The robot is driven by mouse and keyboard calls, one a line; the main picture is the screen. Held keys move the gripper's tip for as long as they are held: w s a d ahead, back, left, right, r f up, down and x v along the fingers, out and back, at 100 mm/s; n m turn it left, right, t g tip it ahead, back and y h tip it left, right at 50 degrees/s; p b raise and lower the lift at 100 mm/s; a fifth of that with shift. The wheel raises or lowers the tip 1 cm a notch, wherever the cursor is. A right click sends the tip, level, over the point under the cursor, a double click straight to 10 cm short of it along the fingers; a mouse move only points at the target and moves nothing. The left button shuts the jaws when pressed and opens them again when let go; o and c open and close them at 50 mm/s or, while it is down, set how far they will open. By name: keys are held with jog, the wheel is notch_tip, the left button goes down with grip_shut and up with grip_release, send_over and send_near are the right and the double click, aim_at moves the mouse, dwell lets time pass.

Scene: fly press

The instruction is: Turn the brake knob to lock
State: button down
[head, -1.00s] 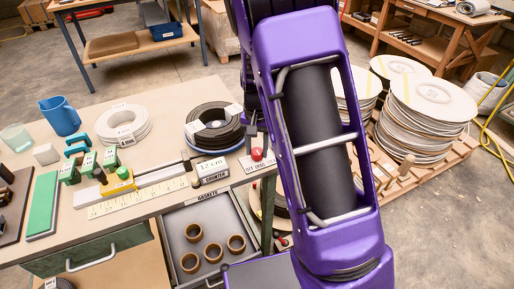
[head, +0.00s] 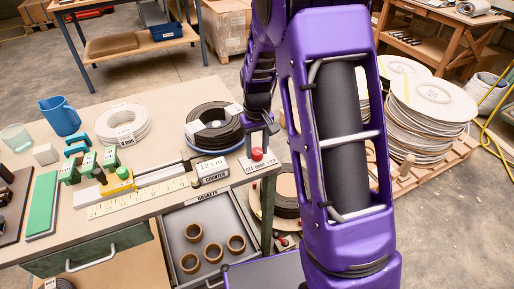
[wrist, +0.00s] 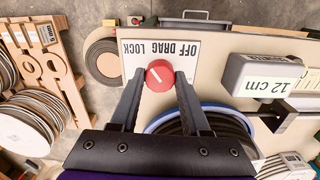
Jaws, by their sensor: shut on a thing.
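The brake knob (wrist: 167,75) is round and red with a short white line on its face. In the wrist view the line slants toward the upper left, on the label's LOCK side. The white OFF DRAG LOCK label (wrist: 187,50) lies beside the knob. The knob (head: 257,154) also shows at the table's right corner in the head view. My gripper (wrist: 160,92) reaches down over this corner, one finger on each side of the knob, and is shut on it. The exact finger contact is hard to see.
A coil of dark cable on a blue-rimmed base (head: 214,128) and a counter box reading 12 cm (head: 211,171) stand close to the knob. An open drawer with several brown rings (head: 168,222) sits below. Stacked reels (head: 428,115) stand on a pallet at right.

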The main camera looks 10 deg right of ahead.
aim_at(257, 151)
jog(key=shift+n, duration=1)
jog(key=shift+c, duration=1.9)
grip_release()
jog(key=shift+r, duration=0.15)
notch_tip(257, 151, up, 17)
jog(key=p, duration=0.3)
